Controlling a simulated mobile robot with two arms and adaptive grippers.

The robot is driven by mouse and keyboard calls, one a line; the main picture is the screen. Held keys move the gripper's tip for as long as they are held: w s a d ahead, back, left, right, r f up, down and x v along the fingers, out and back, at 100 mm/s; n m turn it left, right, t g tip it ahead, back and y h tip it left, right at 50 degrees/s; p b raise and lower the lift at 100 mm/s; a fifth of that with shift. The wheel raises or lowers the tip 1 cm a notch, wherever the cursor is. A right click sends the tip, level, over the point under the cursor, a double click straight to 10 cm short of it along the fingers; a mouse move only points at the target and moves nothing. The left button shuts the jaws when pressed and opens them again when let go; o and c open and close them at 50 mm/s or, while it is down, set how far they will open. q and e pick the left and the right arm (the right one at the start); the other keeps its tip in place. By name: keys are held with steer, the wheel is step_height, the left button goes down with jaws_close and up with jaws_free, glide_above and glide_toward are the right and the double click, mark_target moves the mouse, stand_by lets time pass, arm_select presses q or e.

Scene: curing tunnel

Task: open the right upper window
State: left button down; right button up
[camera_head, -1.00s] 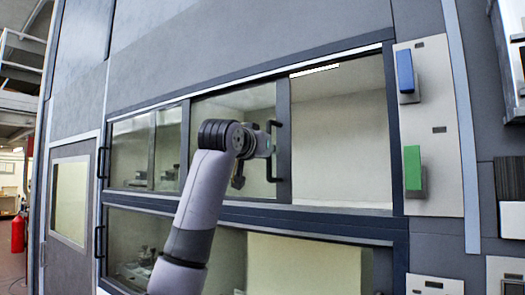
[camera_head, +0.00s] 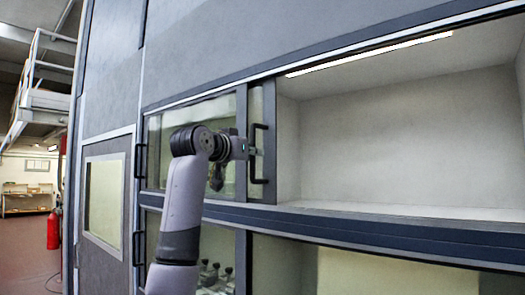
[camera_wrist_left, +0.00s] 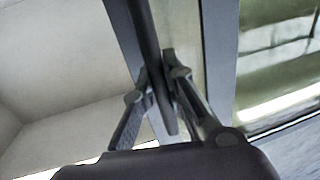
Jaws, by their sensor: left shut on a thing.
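The right upper window (camera_head: 269,105) is a dark-framed sliding glass pane. It stands far to the left, mostly overlapping the left upper pane (camera_head: 165,125), and a wide opening (camera_head: 400,130) shows the pale inside of the tunnel. Its black vertical bar handle (camera_head: 258,178) is near the pane's right edge. My left gripper (camera_head: 250,151) is shut on this handle. In the left wrist view, the gripper's two fingers (camera_wrist_left: 160,85) close on either side of the dark handle bar (camera_wrist_left: 146,35). My right gripper is out of view.
A blue-grey sill (camera_head: 380,230) runs below the opening, with a lower window row beneath it. Another black handle (camera_head: 139,161) is at the upper row's left end. A door with a window (camera_head: 104,205) and a red fire extinguisher (camera_head: 54,230) are at the left.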

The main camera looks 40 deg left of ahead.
arm_select(q)
steer(key=shift+a, duration=0.75)
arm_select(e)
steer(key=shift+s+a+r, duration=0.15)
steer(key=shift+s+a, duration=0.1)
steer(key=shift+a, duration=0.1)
arm_select(q)
steer(key=c, duration=1.6)
jaws_free()
steer(key=shift+s, duration=0.1)
steer(key=shift+c, duration=0.2)
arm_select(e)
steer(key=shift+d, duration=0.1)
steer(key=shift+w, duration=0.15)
arm_select(q)
steer(key=shift+d, duration=0.1)
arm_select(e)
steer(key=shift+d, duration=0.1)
arm_select(q)
steer(key=s+d, duration=0.1)
steer(key=s, duration=1)
steer(key=shift+s+d, duration=0.15)
steer(key=shift+s, duration=0.25)
